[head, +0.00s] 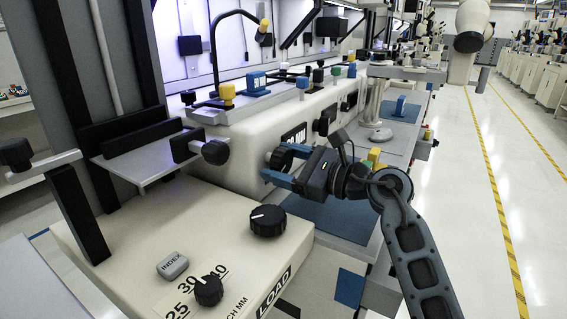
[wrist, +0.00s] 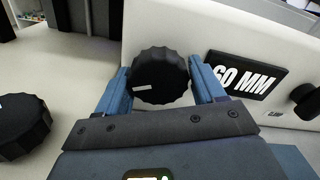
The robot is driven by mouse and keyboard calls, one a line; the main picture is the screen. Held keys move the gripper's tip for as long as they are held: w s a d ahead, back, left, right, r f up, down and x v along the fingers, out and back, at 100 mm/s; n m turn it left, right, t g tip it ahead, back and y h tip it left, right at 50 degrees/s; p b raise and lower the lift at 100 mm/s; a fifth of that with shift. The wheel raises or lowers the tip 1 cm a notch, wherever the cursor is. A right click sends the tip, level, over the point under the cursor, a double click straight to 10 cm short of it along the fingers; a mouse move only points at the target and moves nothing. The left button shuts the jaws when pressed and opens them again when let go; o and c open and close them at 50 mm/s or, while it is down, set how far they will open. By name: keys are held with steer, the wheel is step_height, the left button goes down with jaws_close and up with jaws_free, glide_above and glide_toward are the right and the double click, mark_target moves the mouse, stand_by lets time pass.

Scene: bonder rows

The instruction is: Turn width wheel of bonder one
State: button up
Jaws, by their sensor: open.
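The width wheel, a black ribbed knob with a white mark (wrist: 158,72), sits on the cream front of the bonder in the wrist view. It also shows in the head view (head: 281,158). My gripper (wrist: 161,82) is open, with one blue finger at each side of the wheel. In the head view my gripper (head: 279,166) reaches the wheel from the right. Whether the fingers touch the wheel I cannot tell. A black display reading 60 MM (wrist: 244,75) is right of the wheel, partly covered by the right finger.
A cream console in front carries a large black knob (head: 267,220), a grey INDEX button (head: 172,265) and a smaller pitch knob (head: 208,290). A black knob (head: 215,152) on a bracket stands left of the wheel. The aisle floor (head: 480,200) at right is clear.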

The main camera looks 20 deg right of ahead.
steer(key=c, duration=0.7)
steer(key=shift+r+m+p, duration=0.1)
steer(key=shift+m+p, duration=0.2)
steer(key=shift+p, duration=0.15)
